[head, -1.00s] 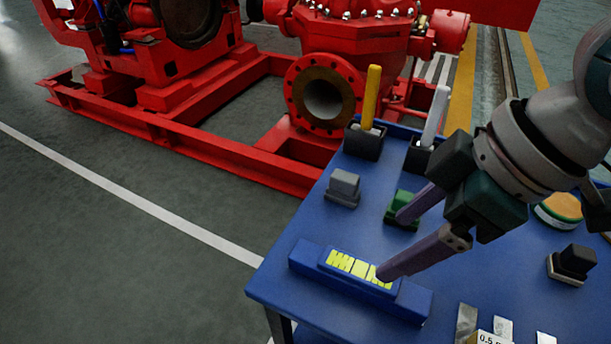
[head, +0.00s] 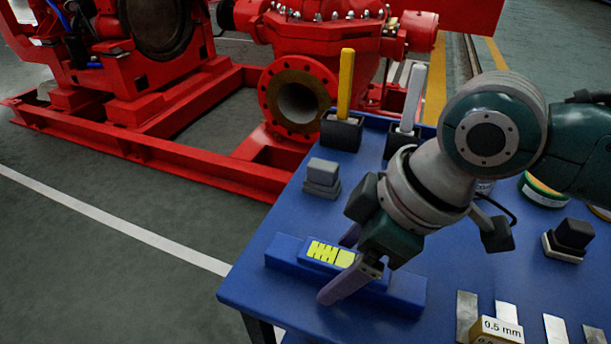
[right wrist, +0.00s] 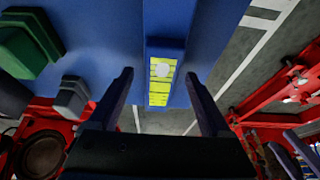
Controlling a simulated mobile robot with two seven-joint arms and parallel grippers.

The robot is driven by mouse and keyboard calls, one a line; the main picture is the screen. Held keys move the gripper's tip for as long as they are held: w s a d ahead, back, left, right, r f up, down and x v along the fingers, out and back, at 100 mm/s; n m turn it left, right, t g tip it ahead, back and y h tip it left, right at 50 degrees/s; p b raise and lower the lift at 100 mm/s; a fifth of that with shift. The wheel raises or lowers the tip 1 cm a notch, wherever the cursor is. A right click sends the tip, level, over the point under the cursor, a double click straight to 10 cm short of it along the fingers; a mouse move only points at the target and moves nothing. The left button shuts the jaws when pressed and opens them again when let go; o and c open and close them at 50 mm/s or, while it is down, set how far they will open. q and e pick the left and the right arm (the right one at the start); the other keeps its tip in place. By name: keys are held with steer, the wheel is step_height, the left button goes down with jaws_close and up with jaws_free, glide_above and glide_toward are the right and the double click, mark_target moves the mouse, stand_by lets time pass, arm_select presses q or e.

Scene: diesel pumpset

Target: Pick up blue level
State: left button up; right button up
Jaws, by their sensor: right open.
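The blue level (head: 288,251) lies on the blue table (head: 245,290) near its front left edge. It is a long blue bar with a raised middle and a yellow marked panel (head: 328,254). My right gripper (head: 340,266) is open, with its fingers pointing down and to the left at the level. One finger is on the near side and hides part of the level; the other is behind it. In the right wrist view, the level (right wrist: 164,45) shows between the two spread fingers. I cannot tell whether they touch it.
Behind the level stand a grey block (head: 322,175) and black holders with a yellow stick (head: 345,85) and a white stick (head: 412,98). A green block (right wrist: 28,45) is beside it. Metal plates (head: 467,312) lie to the right. A red pumpset (head: 190,130) stands beyond the table.

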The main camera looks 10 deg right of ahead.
steer(key=shift+c, duration=0.4)
jaws_close()
stand_by(0.9)
